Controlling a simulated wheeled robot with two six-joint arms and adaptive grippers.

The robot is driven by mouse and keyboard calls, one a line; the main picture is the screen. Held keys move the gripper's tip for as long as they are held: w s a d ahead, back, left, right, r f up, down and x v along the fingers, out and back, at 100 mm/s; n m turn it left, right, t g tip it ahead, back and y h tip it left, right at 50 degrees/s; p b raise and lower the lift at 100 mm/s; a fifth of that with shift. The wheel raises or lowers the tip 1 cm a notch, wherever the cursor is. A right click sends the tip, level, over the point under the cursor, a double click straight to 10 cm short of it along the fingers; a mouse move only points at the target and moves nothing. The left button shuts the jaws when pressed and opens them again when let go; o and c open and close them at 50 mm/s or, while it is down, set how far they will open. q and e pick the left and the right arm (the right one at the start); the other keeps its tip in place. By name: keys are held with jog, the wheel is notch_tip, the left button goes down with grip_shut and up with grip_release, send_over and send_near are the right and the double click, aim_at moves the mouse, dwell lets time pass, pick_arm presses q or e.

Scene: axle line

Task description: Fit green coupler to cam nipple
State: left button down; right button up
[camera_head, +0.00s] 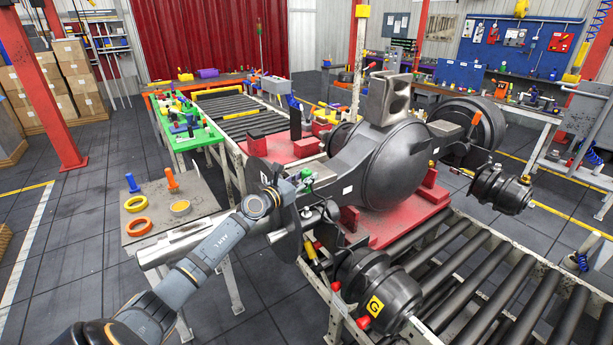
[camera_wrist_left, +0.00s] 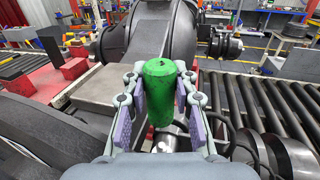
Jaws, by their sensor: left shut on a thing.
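The green coupler (camera_wrist_left: 159,95) is a green cylinder, standing upright in the wrist view between the purple-padded fingers of my left gripper (camera_wrist_left: 158,98). My left gripper is shut on it. In the head view, my left gripper (camera_head: 300,182) is beside the near end of the large dark axle housing (camera_head: 380,165), and a small bit of the green coupler (camera_head: 307,172) shows at its fingers. I cannot make out the cam nipple; the gripper and the coupler may hide it. My right gripper is not in view.
A round dark plate (camera_head: 286,222) and brake parts are close to my left gripper. The axle rests on red supports (camera_head: 400,222) over a roller conveyor (camera_head: 490,275). A small table (camera_head: 200,200) with rings and pegs stands left, and a green-topped table (camera_head: 190,137) with small parts behind it.

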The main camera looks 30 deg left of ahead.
aim_at(306, 192)
pick_arm(q)
jog(key=shift+w+f+b, duration=0.1)
jog(key=shift+f+b, duration=0.55)
jog(key=shift+f, duration=0.05)
notch_tip(306, 192, down, 5)
jog(key=b, duration=0.4)
jog(key=shift+r, duration=0.4)
jog(key=shift+f, duration=0.1)
jog(key=shift+f+b, duration=2.05)
jog(key=c, duration=1)
grip_release()
